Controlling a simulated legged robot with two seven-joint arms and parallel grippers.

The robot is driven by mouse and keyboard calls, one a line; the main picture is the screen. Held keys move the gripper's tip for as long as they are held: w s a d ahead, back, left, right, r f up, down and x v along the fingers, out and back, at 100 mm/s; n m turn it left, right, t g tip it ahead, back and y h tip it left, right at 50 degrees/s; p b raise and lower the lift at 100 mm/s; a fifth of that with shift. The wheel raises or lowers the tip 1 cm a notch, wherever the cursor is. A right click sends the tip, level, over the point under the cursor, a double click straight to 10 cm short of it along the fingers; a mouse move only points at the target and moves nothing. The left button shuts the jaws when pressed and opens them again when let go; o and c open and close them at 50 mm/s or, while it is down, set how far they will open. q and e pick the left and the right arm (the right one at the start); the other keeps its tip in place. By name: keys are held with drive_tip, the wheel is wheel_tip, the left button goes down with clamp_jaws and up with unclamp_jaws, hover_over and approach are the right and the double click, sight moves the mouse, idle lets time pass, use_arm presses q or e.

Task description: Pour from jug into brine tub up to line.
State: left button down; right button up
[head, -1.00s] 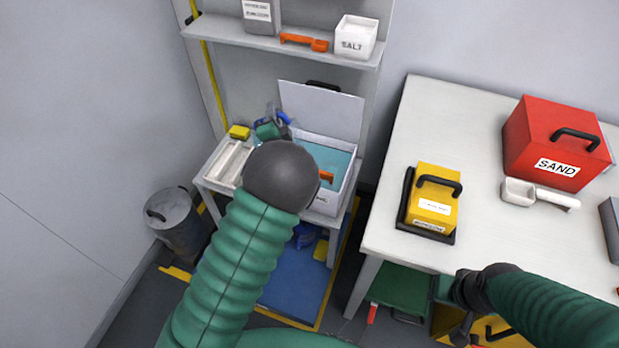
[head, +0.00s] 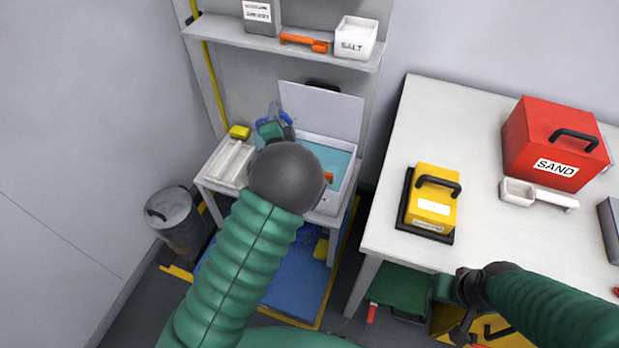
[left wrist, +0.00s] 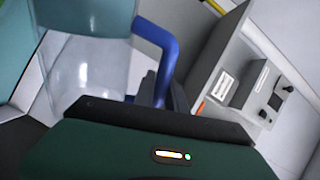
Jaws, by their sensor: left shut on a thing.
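The brine tub (head: 343,196) is a white box with its lid raised at the back and teal liquid inside. It stands on the small white stand under the shelf. My left gripper (head: 274,131) is shut on the blue handle of the clear jug (head: 276,111), at the tub's left side. My dark wrist hides the tub's front left, and I cannot make out the fill line. My right gripper (head: 462,328) hangs by the bench's front edge; its jaws are unclear.
A white tray (head: 229,164) and yellow block (head: 239,132) sit left of the tub. A grey bin (head: 172,218) stands left. The bench (head: 398,145) at right holds yellow and red boxes.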

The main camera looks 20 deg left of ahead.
sight(256, 132)
use_arm(q)
drive_tip(key=shift+r, duration=0.2)
drive_tip(key=shift+s+a+f+n+b, duration=0.15)
drive_tip(key=shift+a+f+n+b, duration=0.05)
drive_tip(key=shift+a+n+b, duration=0.2)
drive_tip(key=shift+s+a+f+n+b, duration=0.15)
drive_tip(key=shift+a+n+b, duration=0.1)
drive_tip(key=shift+a+n, duration=0.1)
drive_tip(key=shift+s+a+f+n+b, duration=0.15)
drive_tip(key=shift+a+n+b, duration=0.1)
drive_tip(key=shift+a+n, duration=0.2)
drive_tip(key=shift+s+a+n+b, duration=0.15)
drive_tip(key=shift+a+n+b, duration=0.1)
drive_tip(key=shift+a+n, duration=0.15)
drive_tip(key=f+n+b, duration=0.2)
drive_tip(key=n+b, duration=0.1)
drive_tip(key=a+f+n+b, duration=0.1)
drive_tip(key=f+n+b, duration=0.1)
drive_tip(key=n+b, duration=0.1)
drive_tip(key=s+a+f+n+b, duration=0.1)
drive_tip(key=f+n+b, duration=0.1)
drive_tip(key=n+b, duration=0.1)
drive_tip(key=shift+s+a+f+b, duration=0.1)
drive_tip(key=shift+a+b, duration=0.1)
drive_tip(key=shift+b, duration=0.35)
drive_tip(key=shift+a+f+n+t+b, duration=0.15)
drive_tip(key=shift+n+t+b, duration=0.2)
drive_tip(key=shift+n, duration=0.25)
drive_tip(key=shift+r, duration=0.2)
